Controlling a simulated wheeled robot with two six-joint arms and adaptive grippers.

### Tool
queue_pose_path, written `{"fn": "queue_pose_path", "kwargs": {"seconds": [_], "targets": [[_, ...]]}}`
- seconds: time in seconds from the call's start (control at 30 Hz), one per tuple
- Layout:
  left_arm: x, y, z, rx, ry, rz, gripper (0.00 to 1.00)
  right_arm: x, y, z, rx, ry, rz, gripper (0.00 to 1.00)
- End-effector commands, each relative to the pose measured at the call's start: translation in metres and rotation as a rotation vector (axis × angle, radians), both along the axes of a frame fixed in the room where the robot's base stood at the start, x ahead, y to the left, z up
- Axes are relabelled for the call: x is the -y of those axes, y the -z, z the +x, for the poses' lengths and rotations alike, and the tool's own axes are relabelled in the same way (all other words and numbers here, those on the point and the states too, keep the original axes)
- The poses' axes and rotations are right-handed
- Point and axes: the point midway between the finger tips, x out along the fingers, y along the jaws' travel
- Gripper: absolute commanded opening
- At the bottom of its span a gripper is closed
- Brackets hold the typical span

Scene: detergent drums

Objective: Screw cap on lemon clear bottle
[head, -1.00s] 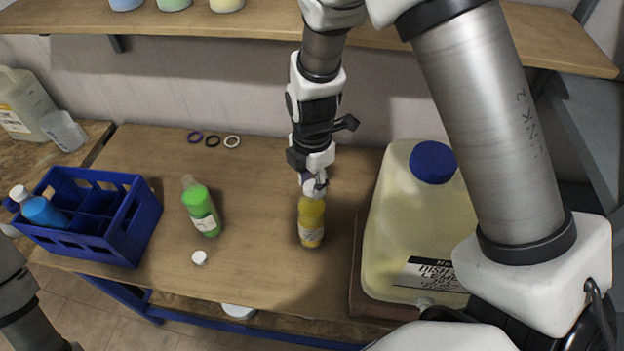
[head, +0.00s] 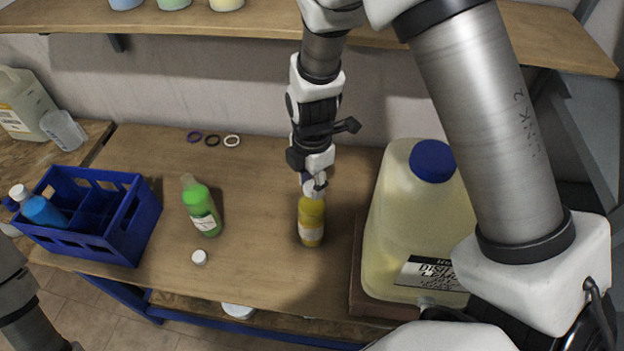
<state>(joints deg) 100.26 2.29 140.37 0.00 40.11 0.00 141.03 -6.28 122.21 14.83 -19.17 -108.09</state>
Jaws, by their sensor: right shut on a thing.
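A bottle of yellow liquid (head: 311,222) with a pale label stands upright on the wooden table, right of the middle. My right gripper (head: 315,186) comes down from above and is shut at the top of this bottle. A white cap appears to sit between its fingers at the bottle's mouth; the fingers partly hide it, so I cannot tell how it is seated. A loose white cap (head: 199,257) lies on the table near a green bottle (head: 202,208), which has no cap on its narrow neck. My left gripper is out of view; only part of my left arm shows at the lower left.
A blue crate (head: 130,222) with a blue bottle (head: 45,212) stands at the left. A large drum with a blue lid (head: 433,160) stands on the right. Several small rings (head: 212,141) lie at the back. The table between the green and yellow bottles is clear.

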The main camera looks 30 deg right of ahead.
Motion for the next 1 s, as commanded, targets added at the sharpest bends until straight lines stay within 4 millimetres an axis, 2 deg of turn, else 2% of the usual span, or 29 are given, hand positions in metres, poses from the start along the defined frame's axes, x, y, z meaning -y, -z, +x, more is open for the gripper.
{"fn": "queue_pose_path", "kwargs": {"seconds": [0.43,0.83,1.0], "targets": [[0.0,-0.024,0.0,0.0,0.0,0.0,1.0,0.0,-0.001,-0.001,-0.005,0.406,0.0,0.25],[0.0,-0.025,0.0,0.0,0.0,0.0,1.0,0.0,0.0,-0.001,-0.003,0.457,0.0,0.25],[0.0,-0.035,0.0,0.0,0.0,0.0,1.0,0.0,-0.002,-0.001,-0.004,0.584,0.0,0.25]]}}
